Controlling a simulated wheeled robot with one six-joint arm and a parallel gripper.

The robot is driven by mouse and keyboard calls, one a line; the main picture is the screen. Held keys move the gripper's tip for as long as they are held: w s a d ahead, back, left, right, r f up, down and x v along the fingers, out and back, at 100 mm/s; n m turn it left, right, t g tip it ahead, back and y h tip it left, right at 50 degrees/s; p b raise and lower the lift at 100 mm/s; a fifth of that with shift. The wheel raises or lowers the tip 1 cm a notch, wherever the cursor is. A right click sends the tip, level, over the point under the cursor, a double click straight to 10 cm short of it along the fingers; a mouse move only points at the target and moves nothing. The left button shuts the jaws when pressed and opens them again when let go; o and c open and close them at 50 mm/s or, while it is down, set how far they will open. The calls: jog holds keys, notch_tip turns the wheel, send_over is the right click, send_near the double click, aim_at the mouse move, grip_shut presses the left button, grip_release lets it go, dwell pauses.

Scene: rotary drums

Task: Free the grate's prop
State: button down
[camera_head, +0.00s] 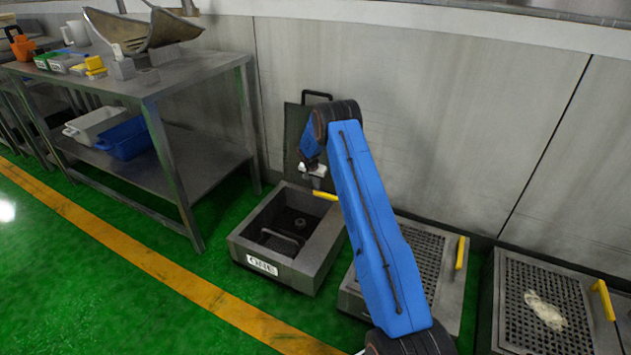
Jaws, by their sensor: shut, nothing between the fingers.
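The grate (293,130) of the drain box labelled ONE (262,265) stands raised, upright against the wall, with a dark handle on top. A yellow bar (325,196), which looks like the prop, shows at the box's back right, partly hidden by my blue arm. My gripper (316,184) is shut and empty, pointing down just above and left of the yellow bar. I cannot tell whether it touches the bar. Whether the bar bears on the grate is hidden. The box is open, with a dark handle-shaped piece (281,238) and a round fitting (300,223) inside.
Two more boxes with flat grates stand to the right, a middle one (427,250) and a right one (515,318), each with a yellow bar. Pale debris (545,311) lies on the right grate. A steel table (180,88) stands left. Green floor in front is clear.

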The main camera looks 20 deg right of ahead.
jog(key=shift+w+d+f, duration=0.15)
jog(key=shift+d+f, duration=0.05)
jog(key=shift+f, duration=0.45)
